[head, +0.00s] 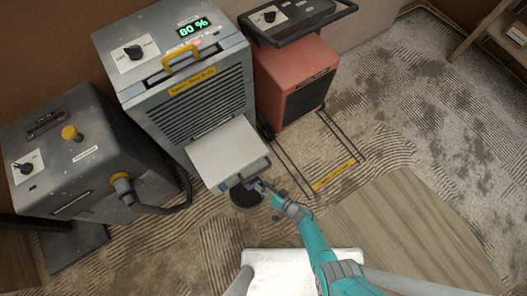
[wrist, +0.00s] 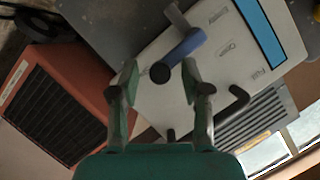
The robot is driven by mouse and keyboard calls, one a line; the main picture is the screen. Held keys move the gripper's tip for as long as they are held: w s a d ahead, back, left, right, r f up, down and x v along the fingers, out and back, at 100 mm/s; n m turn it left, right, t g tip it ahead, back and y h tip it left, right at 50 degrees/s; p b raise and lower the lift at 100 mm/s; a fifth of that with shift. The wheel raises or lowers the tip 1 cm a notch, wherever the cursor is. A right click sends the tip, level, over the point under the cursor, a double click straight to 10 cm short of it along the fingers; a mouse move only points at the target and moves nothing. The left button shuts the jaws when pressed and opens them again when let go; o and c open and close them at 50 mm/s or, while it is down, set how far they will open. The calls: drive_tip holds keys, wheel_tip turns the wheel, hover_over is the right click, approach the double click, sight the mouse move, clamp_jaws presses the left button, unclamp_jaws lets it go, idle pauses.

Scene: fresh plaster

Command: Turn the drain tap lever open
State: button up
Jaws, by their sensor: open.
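The blue drain tap lever (wrist: 182,52) sticks out from the light panel (wrist: 220,65) of the tank in the wrist view. The panel carries small printed words, one reading like "Open". In the head view the pale tank (head: 228,152) juts from the front of the grey dehumidifier (head: 185,85). My gripper (head: 257,186) is at the tank's lower front edge there and hides the lever. In the wrist view my gripper (wrist: 158,74) is open, with the lever's rounded end showing between its fingertips. I cannot tell whether either finger touches it.
A dark round bucket (head: 246,197) stands below the tank front. A red machine (head: 293,75) is to the right and a grey machine (head: 75,160) with a hose to the left. A wooden board (head: 400,225) lies front right. The patchy floor at right looks mostly clear.

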clamp_jaws()
drive_tip(key=shift+a+r, duration=0.1)
idle(0.4)
drive_tip(key=s+a+r+n+t+h, duration=0.3)
drive_tip(key=a+r+n+t+h, duration=0.1)
drive_tip(key=n, duration=0.8)
drive_tip(key=shift+s+a+r+t+h, duration=0.25)
drive_tip(key=shift+a+r+t+h, duration=0.15)
drive_tip(key=shift+h, duration=0.9)
idle(0.4)
drive_tip(key=shift+n, duration=0.3)
